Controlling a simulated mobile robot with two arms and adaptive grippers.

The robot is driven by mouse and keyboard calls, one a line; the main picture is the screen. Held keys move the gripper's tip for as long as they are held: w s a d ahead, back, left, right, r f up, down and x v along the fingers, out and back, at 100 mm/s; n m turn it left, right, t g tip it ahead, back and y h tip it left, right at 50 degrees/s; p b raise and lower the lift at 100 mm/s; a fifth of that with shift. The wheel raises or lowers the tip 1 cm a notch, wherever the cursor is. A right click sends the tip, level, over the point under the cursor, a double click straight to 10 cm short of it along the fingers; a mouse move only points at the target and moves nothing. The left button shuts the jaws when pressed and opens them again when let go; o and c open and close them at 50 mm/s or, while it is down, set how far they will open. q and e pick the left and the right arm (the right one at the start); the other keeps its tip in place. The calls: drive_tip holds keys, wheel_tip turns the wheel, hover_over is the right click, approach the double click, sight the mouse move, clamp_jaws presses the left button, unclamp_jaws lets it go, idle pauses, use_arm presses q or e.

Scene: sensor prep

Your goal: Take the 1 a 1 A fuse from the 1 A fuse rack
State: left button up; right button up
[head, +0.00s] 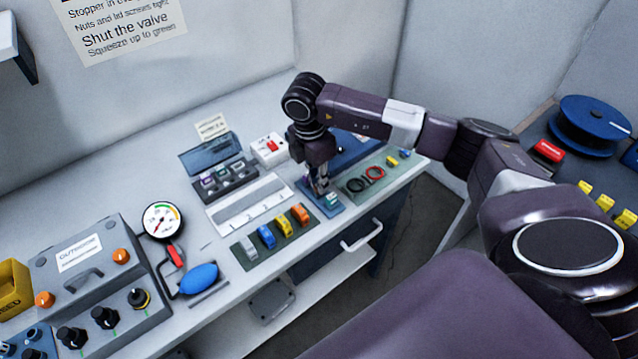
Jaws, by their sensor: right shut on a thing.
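My right gripper (320,187) points down over a small blue rack (329,211) near the front edge of the bench. I take this to be the 1 A fuse rack, but its label is too small to read. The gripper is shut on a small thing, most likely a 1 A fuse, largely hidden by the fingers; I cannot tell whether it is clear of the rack. A small pale green piece (332,199) shows in the rack just right of the fingertips. My left gripper is not in view.
A green tray with red and black rings (373,173) lies close on the right. A gauge (161,221) and a control box (95,280) are further left.

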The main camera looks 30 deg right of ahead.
wheel_tip(320, 180, up, 20)
idle(0.4)
